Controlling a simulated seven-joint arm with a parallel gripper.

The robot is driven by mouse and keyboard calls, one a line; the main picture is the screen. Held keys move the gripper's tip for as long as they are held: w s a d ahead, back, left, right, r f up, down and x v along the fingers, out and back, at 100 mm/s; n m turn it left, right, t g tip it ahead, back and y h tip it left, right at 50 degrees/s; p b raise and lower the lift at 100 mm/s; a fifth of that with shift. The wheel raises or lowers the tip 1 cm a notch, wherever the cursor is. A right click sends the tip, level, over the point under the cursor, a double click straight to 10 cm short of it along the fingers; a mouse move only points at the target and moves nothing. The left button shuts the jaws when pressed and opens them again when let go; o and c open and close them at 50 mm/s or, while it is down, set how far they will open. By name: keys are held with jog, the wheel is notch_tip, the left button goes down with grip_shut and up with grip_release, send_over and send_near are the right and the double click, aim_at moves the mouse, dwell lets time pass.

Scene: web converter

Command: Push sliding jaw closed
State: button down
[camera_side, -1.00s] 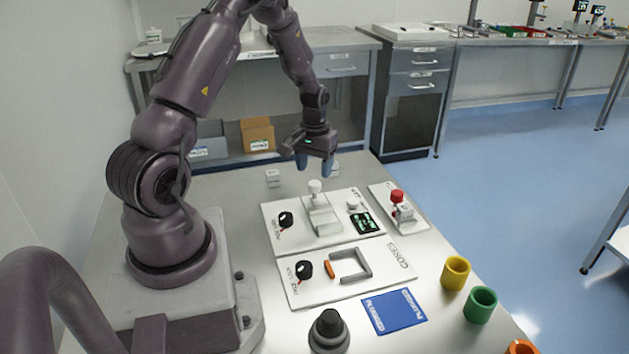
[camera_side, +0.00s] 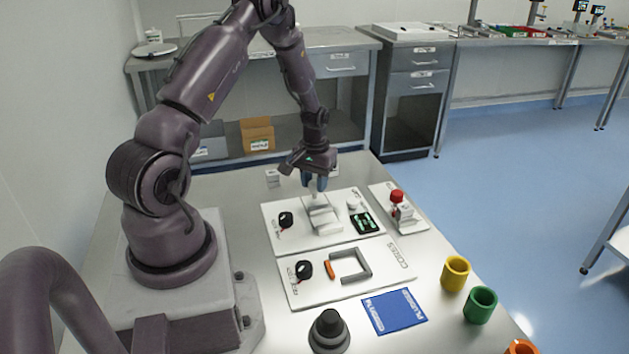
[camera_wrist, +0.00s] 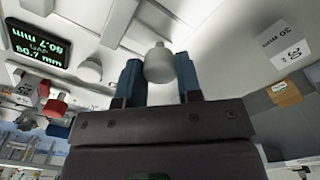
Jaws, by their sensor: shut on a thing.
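The sliding jaw is a white block (camera_side: 322,217) on the rear white panel in the side view. It carries a pale round knob, which the wrist view shows clearly (camera_wrist: 159,63). My gripper (camera_side: 314,182) has its two blue fingers down at this knob. In the wrist view my gripper (camera_wrist: 160,80) has one finger on each side of the knob and is shut on it. The fingers partly hide the knob in the side view. A dark display with green digits (camera_side: 364,223) sits right of the jaw; in the wrist view the display (camera_wrist: 38,43) seems to read 50.7 mm.
A black knob (camera_side: 286,220) is left of the jaw. A red-topped device (camera_side: 397,197) stands on a small plate to the right. A small white block (camera_side: 272,178) marked 30 mm in the wrist view (camera_wrist: 284,42) is behind. The front panel (camera_side: 300,290) holds a grey bracket (camera_side: 350,266).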

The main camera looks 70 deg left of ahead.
aim_at(321, 208)
jog(key=d, duration=0.5)
jog(key=shift+d, duration=0.35)
jog(key=c, duration=0.8)
grip_release()
jog(key=shift+a, duration=0.1)
jog(key=shift+r, duration=0.3)
notch_tip(321, 208, up, 12)
jog(key=shift+r, duration=0.2)
